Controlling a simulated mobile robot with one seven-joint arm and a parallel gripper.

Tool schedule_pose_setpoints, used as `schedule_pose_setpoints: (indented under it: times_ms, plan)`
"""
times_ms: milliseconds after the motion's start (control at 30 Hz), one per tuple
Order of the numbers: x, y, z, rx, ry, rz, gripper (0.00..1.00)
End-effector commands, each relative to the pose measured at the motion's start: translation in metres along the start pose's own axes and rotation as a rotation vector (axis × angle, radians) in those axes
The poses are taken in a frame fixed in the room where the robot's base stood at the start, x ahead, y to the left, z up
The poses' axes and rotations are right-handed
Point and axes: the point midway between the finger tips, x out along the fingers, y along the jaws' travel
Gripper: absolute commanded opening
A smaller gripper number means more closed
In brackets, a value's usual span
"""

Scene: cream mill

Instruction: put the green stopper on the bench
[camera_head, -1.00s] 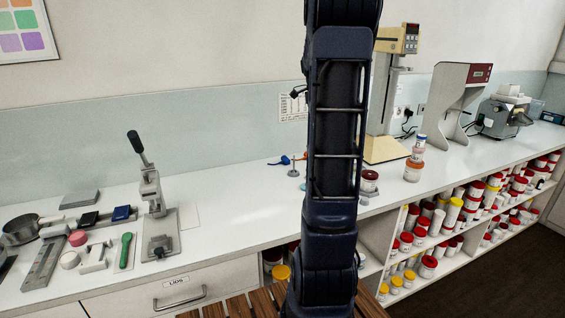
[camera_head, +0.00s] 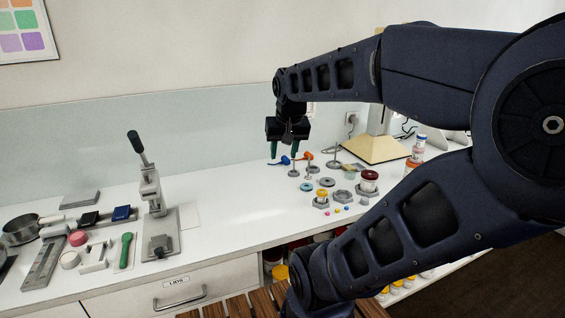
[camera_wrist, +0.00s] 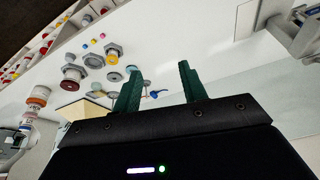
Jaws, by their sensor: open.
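I cannot pick out a green stopper for certain in either view. A small teal round piece (camera_head: 306,187) lies among the small parts on the white bench (camera_head: 235,210). A green-handled tool (camera_head: 126,249) lies far left on the bench. My gripper (camera_head: 287,155) points down above the back of the bench, left of most of the small parts. Its two green fingers are apart with nothing between them, as the wrist view also shows (camera_wrist: 159,68). The blue and orange spoon-like pieces (camera_head: 283,160) lie close to the fingers in the head view.
Metal stands (camera_head: 334,161), a red-lidded jar (camera_head: 369,181), hexagonal parts (camera_head: 343,197) and tiny coloured beads crowd the bench's middle right. A lever press (camera_head: 155,200) stands left. The bench between press and parts is clear. My arm hides much of the right side.

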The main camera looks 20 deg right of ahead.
Motion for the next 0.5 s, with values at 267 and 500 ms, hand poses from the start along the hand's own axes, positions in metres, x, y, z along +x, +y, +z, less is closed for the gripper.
schedule_pose_setpoints:
  times_ms: [267, 500]
  plan:
    - [0.004, -0.011, 0.039, -0.190, 0.041, -0.033, 0.42]
    - [0.004, -0.011, 0.041, -0.203, 0.043, -0.035, 0.42]
